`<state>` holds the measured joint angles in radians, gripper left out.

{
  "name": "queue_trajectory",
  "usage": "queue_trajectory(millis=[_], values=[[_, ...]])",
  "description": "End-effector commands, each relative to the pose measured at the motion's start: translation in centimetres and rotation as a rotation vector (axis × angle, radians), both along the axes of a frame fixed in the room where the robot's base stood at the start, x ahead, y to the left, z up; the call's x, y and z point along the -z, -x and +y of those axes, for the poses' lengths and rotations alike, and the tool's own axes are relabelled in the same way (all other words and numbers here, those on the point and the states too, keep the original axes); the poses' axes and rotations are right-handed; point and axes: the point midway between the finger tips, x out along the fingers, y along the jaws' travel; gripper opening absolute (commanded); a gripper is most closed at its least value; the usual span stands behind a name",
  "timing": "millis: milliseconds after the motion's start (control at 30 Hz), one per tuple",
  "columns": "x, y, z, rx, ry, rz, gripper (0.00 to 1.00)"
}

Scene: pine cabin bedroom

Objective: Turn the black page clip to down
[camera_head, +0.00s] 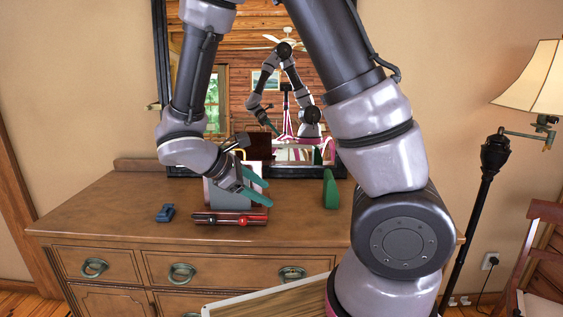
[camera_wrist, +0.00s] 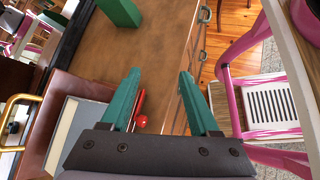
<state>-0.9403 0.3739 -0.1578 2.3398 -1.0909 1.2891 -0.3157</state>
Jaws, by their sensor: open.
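A brown stand with a grey panel (camera_head: 222,193) stands on the dresser, with a dark red front ledge (camera_head: 203,218). A red ball-ended clip (camera_head: 242,222) shows on the ledge, and its red ball also shows in the wrist view (camera_wrist: 141,122). A small dark piece beside it in the head view may be the black page clip; I cannot tell its angle. My gripper (camera_head: 266,193) has green fingers, open and empty, just above the ledge's right part.
A blue object (camera_head: 165,213) lies left of the stand and a green block (camera_head: 330,189) stands to the right. The mirror (camera_head: 300,172) is close behind. The dresser top (camera_head: 110,205) is mostly clear. A floor lamp (camera_head: 490,160) stands at right.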

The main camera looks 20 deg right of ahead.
Motion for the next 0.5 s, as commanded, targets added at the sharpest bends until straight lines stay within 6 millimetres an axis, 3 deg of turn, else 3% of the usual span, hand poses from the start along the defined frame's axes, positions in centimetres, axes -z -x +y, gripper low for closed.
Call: queue_trajectory(millis=[500], values=[[-5.3, 1.8, -3.4, 0.455, -0.397, -0.152, 0.62]])
